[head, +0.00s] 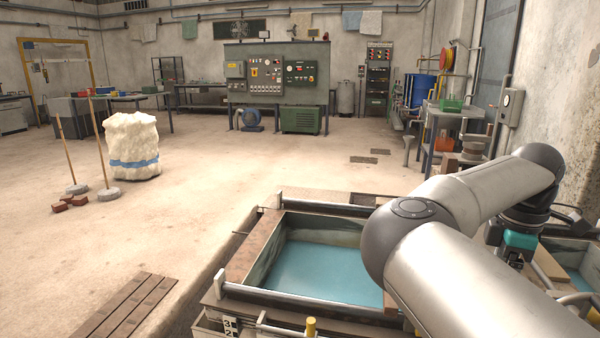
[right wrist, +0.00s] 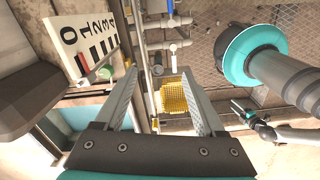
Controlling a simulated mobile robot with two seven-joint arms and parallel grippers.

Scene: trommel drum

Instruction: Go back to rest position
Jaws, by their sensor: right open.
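My right arm comes into the head view from the lower right, bends at a dark elbow joint and reaches over the tank's right side. A yellow mesh piece (right wrist: 173,97) shows beyond the gap, apart from the fingers. My left gripper is in neither view.
A tank of blue water (head: 232,262) stands close in front, partly covered by my arm. A white number board (right wrist: 88,38) is left of the fingers in the wrist view. A white sack (head: 132,140) stands at the left. The mid floor is clear.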

